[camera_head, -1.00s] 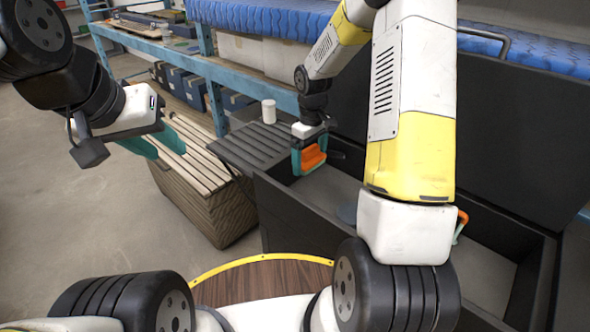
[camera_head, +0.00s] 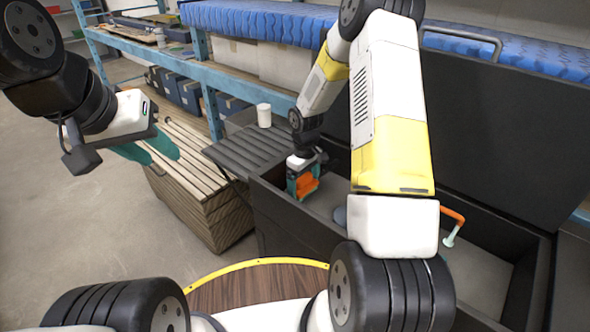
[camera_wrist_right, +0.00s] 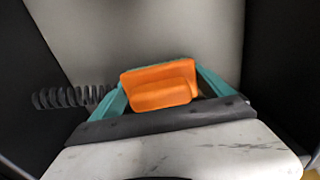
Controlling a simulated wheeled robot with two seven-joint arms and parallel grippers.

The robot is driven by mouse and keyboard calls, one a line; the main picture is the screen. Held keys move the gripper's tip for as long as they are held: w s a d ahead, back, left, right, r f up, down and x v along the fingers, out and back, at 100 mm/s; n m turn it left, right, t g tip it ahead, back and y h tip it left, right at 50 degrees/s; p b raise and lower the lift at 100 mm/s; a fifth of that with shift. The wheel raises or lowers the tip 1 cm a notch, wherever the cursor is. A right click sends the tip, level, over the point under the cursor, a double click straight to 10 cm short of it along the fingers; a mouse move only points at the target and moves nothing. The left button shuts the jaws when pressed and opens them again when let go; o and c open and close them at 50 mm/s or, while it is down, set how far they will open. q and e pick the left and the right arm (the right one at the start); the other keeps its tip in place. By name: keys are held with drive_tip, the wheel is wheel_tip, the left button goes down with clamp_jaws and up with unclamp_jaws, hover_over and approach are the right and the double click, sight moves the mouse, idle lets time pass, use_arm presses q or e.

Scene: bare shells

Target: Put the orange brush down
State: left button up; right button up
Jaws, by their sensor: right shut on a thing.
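The orange brush (camera_head: 306,185) is between the teal fingers of my right gripper (camera_head: 302,190), which is shut on it. In the head view they are at the left end of the open black box (camera_head: 275,232), lower than before, around rim height. Whether the brush touches the box floor is unclear. In the right wrist view the orange brush (camera_wrist_right: 160,86) sits between both fingers (camera_wrist_right: 163,92), with the grey floor behind it. My left gripper (camera_head: 150,150) is open and empty, over the slatted wooden crate.
An orange-handled tool (camera_head: 453,224) stands in the right part of the box. A white cup (camera_head: 264,115) stands on a dark slatted top (camera_head: 250,150) left of the box. The slatted wooden crate (camera_head: 200,205) is further left. Blue shelving (camera_head: 215,75) runs behind.

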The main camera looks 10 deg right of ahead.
drive_tip(key=shift+f, duration=0.25)
drive_tip(key=o, duration=1.2)
drive_tip(key=shift+s+f, duration=0.1)
drive_tip(key=shift+s+f, duration=0.1)
